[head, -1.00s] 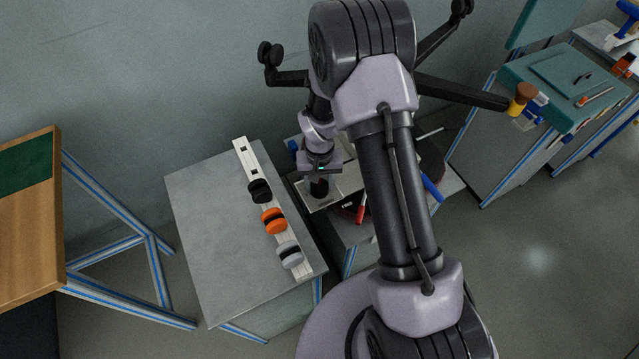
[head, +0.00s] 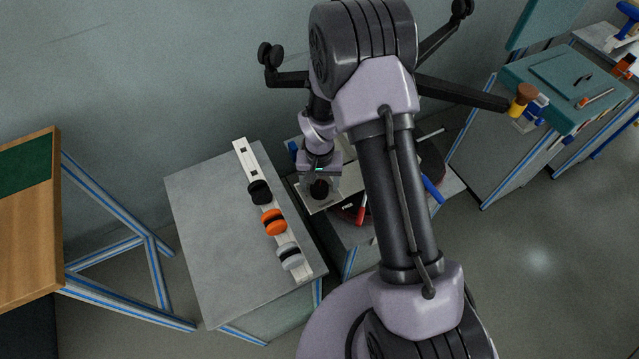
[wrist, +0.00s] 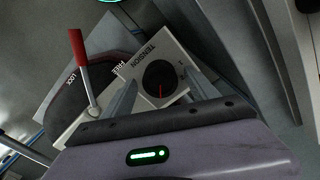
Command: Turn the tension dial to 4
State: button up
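The tension dial (wrist: 159,80) is a round black knob with a red pointer line, on a pale panel (wrist: 143,62) marked TENSION. In the wrist view its pointer points down the picture, toward my gripper's palm; I cannot read the number there. My gripper (wrist: 163,77) is open, with one finger on each side of the dial and visible gaps to it. In the head view the dial (head: 320,189) shows just below my gripper (head: 320,183).
A red-handled lever (wrist: 80,55) stands beside the dial, near the words LOCK and FREE. A grey cabinet (head: 205,230) at left carries a white strip with black, orange and grey round pieces (head: 274,222). A wooden table (head: 35,240) stands far left.

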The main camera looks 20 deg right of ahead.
notch_tip(320, 180, up, 18)
jog(key=p, duration=0.6)
jog(key=shift+f, duration=0.25)
notch_tip(320, 180, up, 14)
jog(key=r+t, duration=0.1)
jog(key=t, duration=0.2)
send_over(320, 187)
jog(key=s+a, duration=0.1)
jog(key=s, duration=0.5)
jog(key=s+a+r+t+y+b, duration=0.1)
jog(key=s+r, duration=0.2)
jog(key=s, duration=0.4)
jog(key=s+a+r+t+y, duration=0.1)
jog(key=s+r, duration=0.3)
jog(key=s, duration=0.4)
jog(key=shift+a+m+t+b, duration=0.4)
jog(key=shift+a, duration=0.1)
